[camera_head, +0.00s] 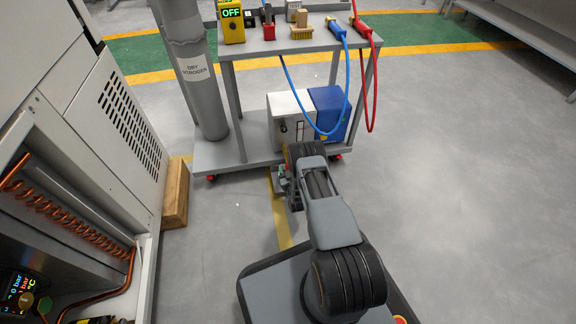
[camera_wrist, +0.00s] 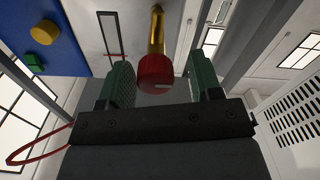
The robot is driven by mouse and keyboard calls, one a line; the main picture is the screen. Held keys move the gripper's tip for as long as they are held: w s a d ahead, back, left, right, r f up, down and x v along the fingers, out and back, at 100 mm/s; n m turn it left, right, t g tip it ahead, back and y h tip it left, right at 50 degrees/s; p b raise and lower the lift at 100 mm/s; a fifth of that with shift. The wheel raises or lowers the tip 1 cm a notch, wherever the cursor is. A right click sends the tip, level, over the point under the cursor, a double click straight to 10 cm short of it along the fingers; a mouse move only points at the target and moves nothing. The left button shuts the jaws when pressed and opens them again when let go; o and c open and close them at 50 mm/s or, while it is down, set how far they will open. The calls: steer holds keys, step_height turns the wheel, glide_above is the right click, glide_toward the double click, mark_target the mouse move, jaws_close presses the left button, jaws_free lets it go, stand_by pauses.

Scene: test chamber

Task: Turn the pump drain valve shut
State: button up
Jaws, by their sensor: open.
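The pump (camera_head: 287,121) stands on the trolley's lower shelf, with a white body and a blue end (camera_head: 332,110). In the wrist view a red round knob (camera_wrist: 154,70) with a pale mark sits on a brass stem (camera_wrist: 157,32); it looks like the drain valve. My gripper (camera_wrist: 160,80) is open, with one green-padded finger on each side of the knob. Gaps show between the knob and both pads. In the head view my gripper (camera_head: 284,178) is low beside the pump's front, and my arm hides most of the valve area.
The grey trolley (camera_head: 222,155) carries a dry nitrogen cylinder (camera_head: 197,90), and blue (camera_head: 347,95) and red (camera_head: 376,80) hoses hang from its top. A wooden block (camera_head: 175,193) and a cabinet (camera_head: 110,120) stand at left. The floor at right is clear.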

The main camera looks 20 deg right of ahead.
steer(key=shift+w+d, duration=0.15)
steer(key=shift+w, duration=0.05)
steer(key=shift+d, duration=0.1)
steer(key=shift+c, duration=0.2)
steer(key=c, duration=0.9)
